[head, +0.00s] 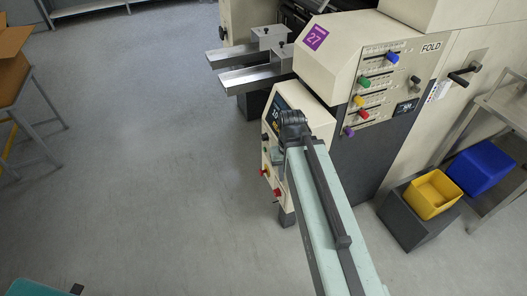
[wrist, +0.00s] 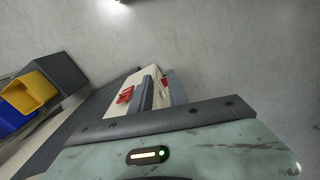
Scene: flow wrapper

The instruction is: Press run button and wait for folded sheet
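The beige folding machine (head: 345,50) with a FOLD label stands at the top right. Its control box (head: 312,112) has a small display, a green button and red knobs (head: 277,192) on its left face. I cannot read which button is run. My gripper (head: 291,128) is at the control box, and my arm hides part of the box. In the wrist view, dark finger parts (wrist: 158,92) stand in front of the beige box, near a red knob (wrist: 125,95). Contact and finger opening are unclear. No folded sheet shows.
Metal trays (head: 252,77) stick out left of the machine and look empty. Coloured knobs (head: 364,83) line its panel. A yellow bin (head: 432,193) and a blue bin (head: 482,167) are at the right. A table with a cardboard box (head: 12,60) is at the left. The floor between is clear.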

